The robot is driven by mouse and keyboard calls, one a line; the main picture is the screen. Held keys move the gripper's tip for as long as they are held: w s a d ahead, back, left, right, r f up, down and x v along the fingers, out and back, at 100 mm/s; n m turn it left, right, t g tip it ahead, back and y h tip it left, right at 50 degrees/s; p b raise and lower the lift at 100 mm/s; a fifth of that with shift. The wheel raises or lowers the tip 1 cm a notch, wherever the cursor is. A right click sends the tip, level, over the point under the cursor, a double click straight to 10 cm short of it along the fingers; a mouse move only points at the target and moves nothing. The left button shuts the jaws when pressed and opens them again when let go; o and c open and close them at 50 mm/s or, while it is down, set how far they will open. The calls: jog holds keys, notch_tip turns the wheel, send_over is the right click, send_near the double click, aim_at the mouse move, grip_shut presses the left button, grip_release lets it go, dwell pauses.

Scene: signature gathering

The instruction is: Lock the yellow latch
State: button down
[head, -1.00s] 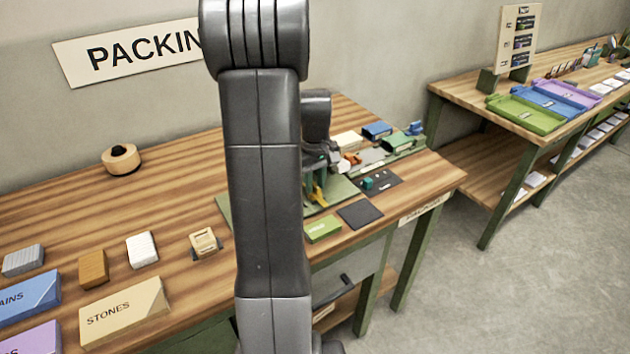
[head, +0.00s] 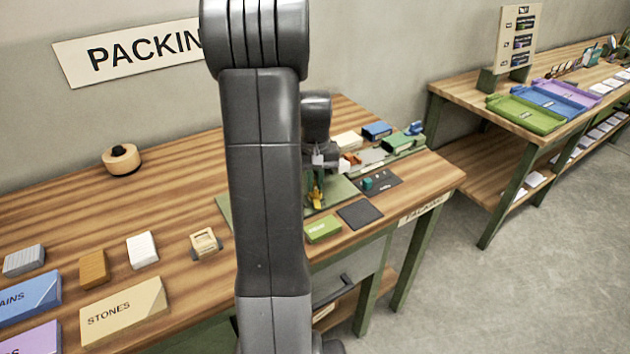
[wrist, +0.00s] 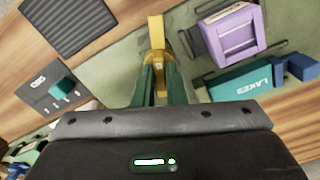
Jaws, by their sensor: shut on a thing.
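The yellow latch (wrist: 157,42) is a narrow bar with a darker yellow lower part, seen at top centre of the wrist view. My gripper (wrist: 160,75) is shut on it, with a green finger on each side. In the head view the latch (head: 317,197) is a small yellow piece over the green mat (head: 343,189), just below my gripper (head: 317,183). My arm hides much of the area to its left. The latch's far end and its seat are too small to make out.
In the wrist view a purple box (wrist: 230,32) and a teal LAKES block (wrist: 243,82) lie to the right. A dark panel with a teal knob (wrist: 62,87) and a black ribbed pad (wrist: 70,25) lie to the left. A green block (head: 323,229) sits near the front edge.

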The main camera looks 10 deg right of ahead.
aim_at(315, 185)
jog(key=m, duration=0.6)
jog(key=shift+m, duration=0.3)
jog(key=m, duration=0.6)
jog(key=shift+m, duration=0.3)
jog(key=c, duration=1.5)
grip_release()
notch_tip(315, 185, up, 14)
jog(key=shift+f, duration=0.1)
